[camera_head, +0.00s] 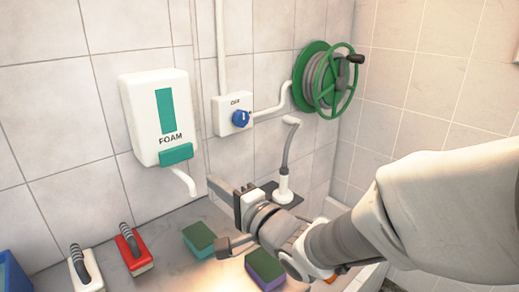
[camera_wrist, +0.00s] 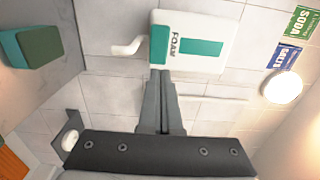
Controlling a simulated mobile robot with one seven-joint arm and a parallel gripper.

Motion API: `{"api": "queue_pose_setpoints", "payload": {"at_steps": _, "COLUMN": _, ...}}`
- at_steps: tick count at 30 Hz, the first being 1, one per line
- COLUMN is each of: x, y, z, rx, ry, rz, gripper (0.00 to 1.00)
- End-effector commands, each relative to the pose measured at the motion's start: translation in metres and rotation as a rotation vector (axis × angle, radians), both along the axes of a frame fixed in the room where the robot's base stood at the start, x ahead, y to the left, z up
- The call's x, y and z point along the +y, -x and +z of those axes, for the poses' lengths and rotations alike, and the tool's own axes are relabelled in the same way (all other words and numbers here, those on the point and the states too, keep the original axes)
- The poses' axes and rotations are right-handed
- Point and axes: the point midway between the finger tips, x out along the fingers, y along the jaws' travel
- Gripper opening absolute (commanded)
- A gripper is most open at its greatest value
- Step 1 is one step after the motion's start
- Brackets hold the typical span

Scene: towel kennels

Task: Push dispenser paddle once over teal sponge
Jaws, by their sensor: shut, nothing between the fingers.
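The white foam dispenser (camera_head: 153,110) hangs on the tiled wall, with a teal paddle (camera_head: 176,154) at its bottom front and a white spout (camera_head: 184,181) below. The teal sponge (camera_head: 200,239), dark green on top, lies on the counter below the spout. My gripper (camera_head: 212,182) is shut and empty, to the right of the spout and lower than the paddle. In the wrist view, my shut fingers (camera_wrist: 160,74) point toward the dispenser (camera_wrist: 222,45), with the paddle (camera_wrist: 158,42) just beyond the tips. Contact cannot be told. The sponge (camera_wrist: 38,46) shows at upper left.
A purple sponge (camera_head: 265,267) lies right of the teal one, partly behind my arm. A red brush (camera_head: 134,252) and a white brush (camera_head: 85,270) stand at left. A valve box (camera_head: 233,113), a green hose reel (camera_head: 318,80) and an upright white-based tool (camera_head: 285,190) are at right.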

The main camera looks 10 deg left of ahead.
Motion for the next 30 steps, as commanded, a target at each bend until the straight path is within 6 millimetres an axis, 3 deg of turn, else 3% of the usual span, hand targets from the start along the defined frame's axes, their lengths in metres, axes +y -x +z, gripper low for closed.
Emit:
{"api": "queue_pose_setpoints", "payload": {"at_steps": 5, "x": 0.006, "y": -0.005, "z": 0.0, "rx": -0.001, "ry": 0.001, "rz": 0.0, "gripper": 0.0}}
{"api": "queue_pose_setpoints", "payload": {"at_steps": 21, "x": 0.085, "y": -0.067, "z": -0.001, "rx": -0.001, "ry": 0.003, "rz": 0.001, "gripper": 0.0}}
{"api": "queue_pose_setpoints", "payload": {"at_steps": 30, "x": 0.107, "y": -0.086, "z": 0.0, "rx": -0.002, "ry": 0.003, "rz": -0.001, "gripper": 0.0}}
